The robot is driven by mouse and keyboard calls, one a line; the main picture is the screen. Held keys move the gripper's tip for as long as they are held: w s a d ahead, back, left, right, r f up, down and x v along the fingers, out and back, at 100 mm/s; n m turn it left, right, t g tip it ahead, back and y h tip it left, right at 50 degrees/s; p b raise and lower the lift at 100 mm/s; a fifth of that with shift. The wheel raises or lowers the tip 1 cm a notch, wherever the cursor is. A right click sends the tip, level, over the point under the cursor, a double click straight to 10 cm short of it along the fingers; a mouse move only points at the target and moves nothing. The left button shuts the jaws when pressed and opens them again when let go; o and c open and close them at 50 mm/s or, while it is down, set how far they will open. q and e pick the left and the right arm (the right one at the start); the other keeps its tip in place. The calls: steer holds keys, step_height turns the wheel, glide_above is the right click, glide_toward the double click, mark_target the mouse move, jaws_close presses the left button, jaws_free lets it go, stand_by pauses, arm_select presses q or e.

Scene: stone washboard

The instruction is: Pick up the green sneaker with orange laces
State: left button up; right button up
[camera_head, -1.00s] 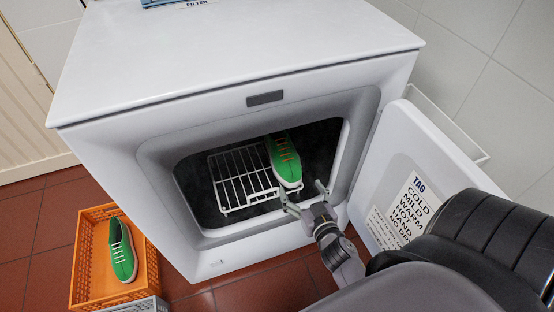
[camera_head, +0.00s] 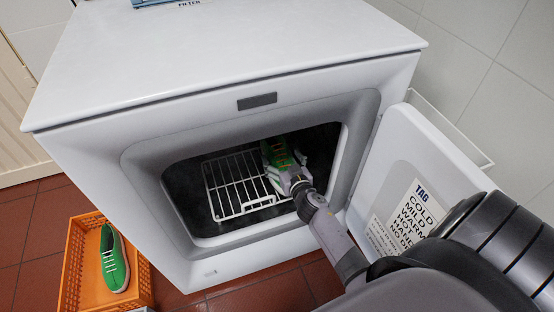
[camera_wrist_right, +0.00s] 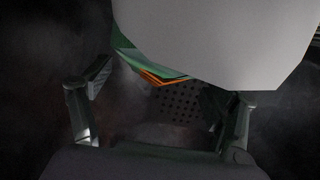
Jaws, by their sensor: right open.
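The green sneaker with orange laces (camera_head: 276,152) rests on the right side of the white wire rack (camera_head: 238,186) inside the dryer. My right gripper (camera_head: 286,168) is inside the opening, open, at the near end of this sneaker, and partly hides it. In the right wrist view, my right gripper (camera_wrist_right: 164,103) has its fingers spread apart, with the sneaker's green upper and orange laces (camera_wrist_right: 158,76) showing just beyond them. A large pale surface covers the upper right there; I cannot tell whether it is the sole. Contact is unclear. My left gripper is out of view.
The dryer (camera_head: 215,65) surrounds the opening, with its rim close to my right arm. Its open door (camera_head: 412,175) stands at the right. A second green sneaker, with pale laces (camera_head: 114,258), lies in an orange crate (camera_head: 79,262) on the floor at left.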

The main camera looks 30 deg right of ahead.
steer(key=x, duration=0.2)
steer(key=shift+w+f, duration=0.15)
steer(key=shift+w, duration=0.1)
steer(key=shift+c, duration=0.5)
steer(key=c, duration=1.5)
